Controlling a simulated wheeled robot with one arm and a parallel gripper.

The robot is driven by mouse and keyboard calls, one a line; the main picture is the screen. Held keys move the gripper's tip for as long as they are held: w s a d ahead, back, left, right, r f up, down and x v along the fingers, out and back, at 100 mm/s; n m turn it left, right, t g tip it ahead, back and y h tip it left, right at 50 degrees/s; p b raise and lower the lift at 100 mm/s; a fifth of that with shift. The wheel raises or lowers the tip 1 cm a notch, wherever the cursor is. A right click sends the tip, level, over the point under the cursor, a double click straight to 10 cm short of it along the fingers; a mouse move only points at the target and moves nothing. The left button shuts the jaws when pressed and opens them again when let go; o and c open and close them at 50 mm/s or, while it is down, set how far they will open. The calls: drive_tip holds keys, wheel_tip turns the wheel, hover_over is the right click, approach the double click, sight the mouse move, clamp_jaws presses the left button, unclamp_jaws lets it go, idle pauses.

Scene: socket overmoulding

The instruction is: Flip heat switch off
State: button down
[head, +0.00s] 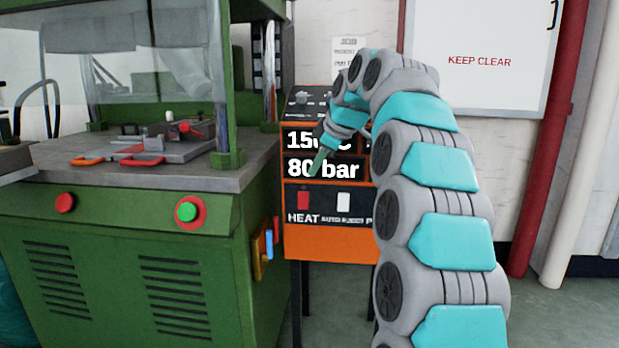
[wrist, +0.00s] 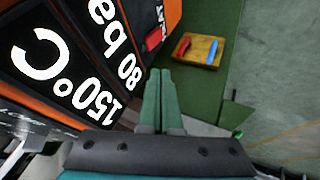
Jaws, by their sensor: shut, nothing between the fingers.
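The heat switch (head: 303,200) is a red rocker above the word HEAT on the lower panel of the orange control box (head: 330,243). It also shows as a red block (wrist: 154,39) in the wrist view, beyond my fingertips. Whether it is tilted on or off I cannot tell. My gripper (head: 316,172) is shut and empty, in front of the "80 bar" display and a little above the switch. In the wrist view my gripper (wrist: 158,72) shows its two green fingers together, apart from the switch.
A white switch (head: 343,203) sits right of the red one. The green press (head: 110,265) stands at left, with a red-ringed green button (head: 187,210). A yellow box (wrist: 197,49) with red and blue levers is on its side. My arm hides the control box's right part.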

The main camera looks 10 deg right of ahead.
drive_tip(key=shift+s+d+r, duration=0.15)
drive_tip(key=shift+d+r, duration=0.05)
drive_tip(key=shift+r, duration=0.3)
drive_tip(key=shift+s+d+r, duration=0.15)
drive_tip(key=shift+r, duration=0.35)
drive_tip(key=s+a+f+m+g+p, duration=0.25)
drive_tip(key=s+f, duration=0.25)
drive_tip(key=s, duration=0.6)
drive_tip(key=s+a+f+m+g+p, duration=0.2)
drive_tip(key=s+a+f+m, duration=0.15)
drive_tip(key=s, duration=0.65)
drive_tip(key=s+d+f+m+g+h+p, duration=0.1)
drive_tip(key=s+f, duration=0.3)
drive_tip(key=s, duration=0.5)
drive_tip(key=s+d+f+m+g+h+p, duration=0.1)
drive_tip(key=s+f+m, duration=0.2)
drive_tip(key=s, duration=0.7)
drive_tip(key=s+d+f+m+g+h+p, duration=0.1)
drive_tip(key=s+d+f+m+g, duration=0.1)
drive_tip(key=s+f, duration=0.5)
drive_tip(key=s, duration=0.3)
drive_tip(key=shift+f+m+p, duration=0.25)
drive_tip(key=shift+m+p, duration=0.05)
drive_tip(key=shift+m, duration=0.1)
